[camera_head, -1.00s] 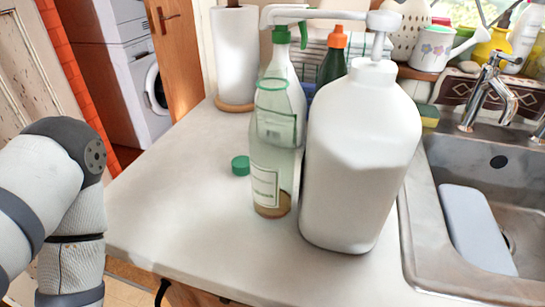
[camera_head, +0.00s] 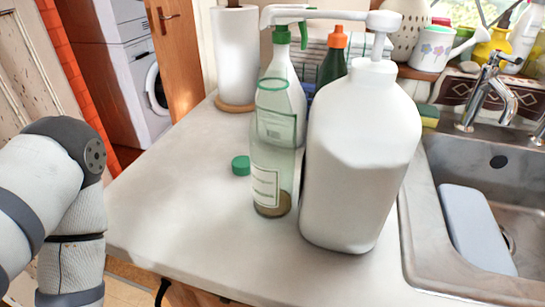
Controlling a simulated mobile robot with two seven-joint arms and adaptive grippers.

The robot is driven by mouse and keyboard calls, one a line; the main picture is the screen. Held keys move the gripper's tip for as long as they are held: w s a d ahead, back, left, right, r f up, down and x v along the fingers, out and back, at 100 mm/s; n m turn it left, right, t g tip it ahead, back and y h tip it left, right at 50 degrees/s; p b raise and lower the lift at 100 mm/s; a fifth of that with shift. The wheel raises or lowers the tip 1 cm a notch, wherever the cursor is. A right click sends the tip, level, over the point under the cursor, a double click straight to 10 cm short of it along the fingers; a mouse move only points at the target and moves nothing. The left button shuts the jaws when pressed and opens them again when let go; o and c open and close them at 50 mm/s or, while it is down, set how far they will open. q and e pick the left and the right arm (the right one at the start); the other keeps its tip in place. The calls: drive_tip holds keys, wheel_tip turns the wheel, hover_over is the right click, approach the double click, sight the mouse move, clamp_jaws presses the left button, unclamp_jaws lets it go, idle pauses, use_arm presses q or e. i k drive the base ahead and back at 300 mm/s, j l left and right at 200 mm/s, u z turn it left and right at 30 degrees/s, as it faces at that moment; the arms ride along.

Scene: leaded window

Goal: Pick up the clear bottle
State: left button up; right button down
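A clear bottle (camera_head: 268,186) stands upright on the white worktop (camera_head: 180,205), near the middle of the view. It has a green ring at its top, a pale label low on its side and a brownish base. A spray bottle (camera_head: 284,62) with a green neck is directly behind it and partly shows through it, so their outlines are hard to separate. A green cap (camera_head: 240,165) lies on the worktop just left of the clear bottle. My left arm is at the left edge, apart from the bottle. Neither gripper is in view.
A large white pump bottle (camera_head: 360,160) stands close on the right of the clear bottle. A paper towel roll (camera_head: 236,55) and a dark bottle with an orange cap (camera_head: 334,60) are behind. A metal sink (camera_head: 437,255) is at the right. The worktop's left front is clear.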

sight(272, 129)
drive_tip(key=k, duration=1)
